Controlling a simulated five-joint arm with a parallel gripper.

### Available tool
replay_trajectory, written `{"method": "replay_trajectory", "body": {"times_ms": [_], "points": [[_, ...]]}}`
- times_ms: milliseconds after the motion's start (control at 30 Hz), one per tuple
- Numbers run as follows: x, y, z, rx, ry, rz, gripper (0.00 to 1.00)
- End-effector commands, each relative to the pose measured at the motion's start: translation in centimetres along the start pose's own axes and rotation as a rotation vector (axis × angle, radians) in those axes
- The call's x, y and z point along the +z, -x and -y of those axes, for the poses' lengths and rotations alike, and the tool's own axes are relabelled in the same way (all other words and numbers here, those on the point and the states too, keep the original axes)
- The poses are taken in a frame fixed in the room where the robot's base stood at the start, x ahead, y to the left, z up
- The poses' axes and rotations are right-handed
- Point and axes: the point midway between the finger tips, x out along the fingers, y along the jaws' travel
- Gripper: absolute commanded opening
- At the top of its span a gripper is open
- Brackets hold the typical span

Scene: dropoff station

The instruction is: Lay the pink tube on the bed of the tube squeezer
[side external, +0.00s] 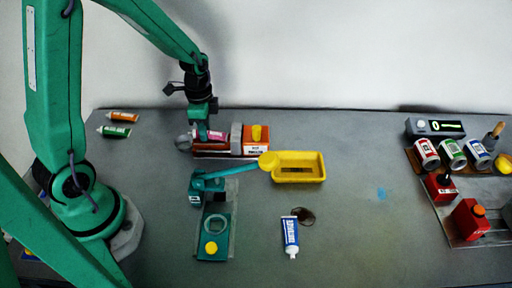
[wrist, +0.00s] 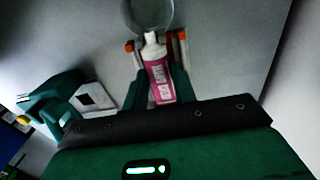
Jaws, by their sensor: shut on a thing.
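The pink tube (side external: 217,136) is held lengthwise over the left part of an orange-red device (side external: 212,154), which looks like the tube squeezer. This device has a grey upright block and a yellow knob at its right end. My gripper (side external: 203,133) is shut on the tube. In the wrist view, the tube (wrist: 158,77) lies between the two fingers (wrist: 157,80), its white cap pointing up toward a grey round part. I cannot tell whether the tube touches the bed, as my gripper and the tube hide much of it.
A teal device (side external: 215,225) with a yellow-ended lever stands in front. A yellow tray (side external: 312,178) is to the right, and a blue-white tube (side external: 290,235) lies nearer. Orange and green tubes (side external: 115,130) lie at the left. Cans and red bottles crowd the right end.

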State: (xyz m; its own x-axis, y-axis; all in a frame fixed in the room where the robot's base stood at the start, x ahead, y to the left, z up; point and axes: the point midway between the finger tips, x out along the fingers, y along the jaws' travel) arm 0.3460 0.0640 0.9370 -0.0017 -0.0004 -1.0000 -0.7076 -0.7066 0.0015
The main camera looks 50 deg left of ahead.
Motion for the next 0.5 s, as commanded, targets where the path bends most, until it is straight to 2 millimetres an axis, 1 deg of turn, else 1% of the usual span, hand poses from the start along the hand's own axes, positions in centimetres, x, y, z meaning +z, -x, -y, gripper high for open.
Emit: {"method": "replay_trajectory", "body": {"times_ms": [233, 267, 300, 367, 400, 500], "points": [[0.0, -0.01, 0.0, 0.0, 0.0, 0.0, 0.16], [0.0, -0.01, 0.0, 0.0, 0.0, 0.0, 0.29], [0.0, -0.01, 0.0, 0.0, 0.0, 0.0, 0.37], [0.0, -0.01, -0.01, 0.0, 0.0, 0.0, 0.49], [0.0, -0.01, -0.01, 0.0, 0.0, 0.0, 0.52], [0.0, -0.01, 0.0, 0.0, 0.0, 0.0, 0.52]]}}
